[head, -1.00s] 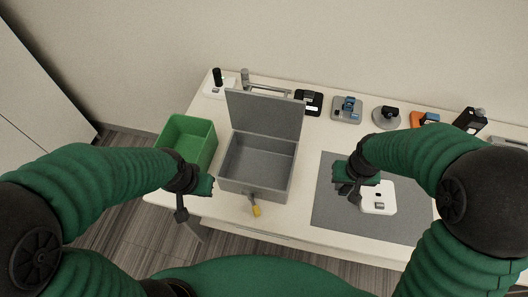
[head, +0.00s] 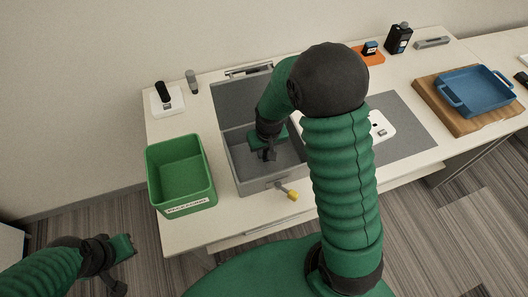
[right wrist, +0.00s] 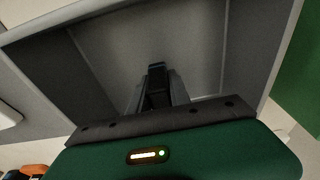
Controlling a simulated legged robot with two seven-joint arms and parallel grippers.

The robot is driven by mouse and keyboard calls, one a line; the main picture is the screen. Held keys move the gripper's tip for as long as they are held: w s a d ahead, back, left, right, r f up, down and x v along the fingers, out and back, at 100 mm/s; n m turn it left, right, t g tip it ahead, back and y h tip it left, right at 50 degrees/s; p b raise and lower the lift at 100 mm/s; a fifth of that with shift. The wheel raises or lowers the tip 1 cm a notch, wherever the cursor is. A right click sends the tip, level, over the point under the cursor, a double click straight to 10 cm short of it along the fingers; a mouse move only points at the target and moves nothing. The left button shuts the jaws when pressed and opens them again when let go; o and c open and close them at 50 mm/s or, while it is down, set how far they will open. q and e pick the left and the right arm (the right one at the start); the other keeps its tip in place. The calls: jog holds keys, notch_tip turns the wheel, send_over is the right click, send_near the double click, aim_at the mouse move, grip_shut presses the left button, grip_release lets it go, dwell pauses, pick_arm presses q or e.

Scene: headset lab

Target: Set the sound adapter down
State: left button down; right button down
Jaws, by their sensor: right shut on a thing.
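My right gripper (head: 267,154) is inside the open grey box (head: 237,168), pointing down over its floor. In the right wrist view the fingers (right wrist: 157,98) are shut on a small dark piece (right wrist: 157,72), taken to be the sound adapter. The grey floor and walls of the box surround it there. I cannot tell whether the piece touches the floor. In the head view my arm and gripper hide the piece. My left gripper (head: 122,248) is at the lower left, away from the box; its jaws are too unclear to read.
A green bin (head: 188,209) stands left of the box. The box lid (head: 232,97) is raised at the back, and a yellow-tipped key or latch (head: 292,195) sticks out in front. A white device (head: 382,127) lies on the grey mat (head: 410,125). A blue tray (head: 478,103) is far right.

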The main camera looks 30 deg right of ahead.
jog(key=shift+w+f, duration=0.15)
jog(key=shift+f, duration=0.15)
jog(key=c, duration=1.3)
grip_release()
jog(key=shift+c, duration=0.2)
jog(key=shift+o, duration=0.7)
jog(key=shift+r, duration=0.1)
jog(key=shift+r, duration=0.35)
jog(key=r, duration=0.3)
jog(key=s+r, duration=0.1)
jog(key=r, duration=0.3)
jog(key=r+p, duration=0.1)
jog(key=r, duration=0.2)
jog(key=shift+s+a+r, duration=0.2)
jog(key=shift+s+r, duration=0.1)
jog(key=shift+s, duration=0.1)
jog(key=s+a+f+n, duration=0.1)
jog(key=s+a, duration=0.1)
jog(key=s, duration=0.1)
jog(key=s+a+n, duration=0.1)
jog(key=s+a, duration=0.1)
jog(key=s+a+f+t, duration=0.1)
jog(key=s+a, duration=0.2)
jog(key=shift+s+a+f+n, duration=0.1)
jog(key=shift+s+f+n, duration=0.2)
jog(key=shift+s+n, duration=0.1)
jog(key=shift+w+f, duration=0.15)
jog(key=shift+w, duration=0.2)
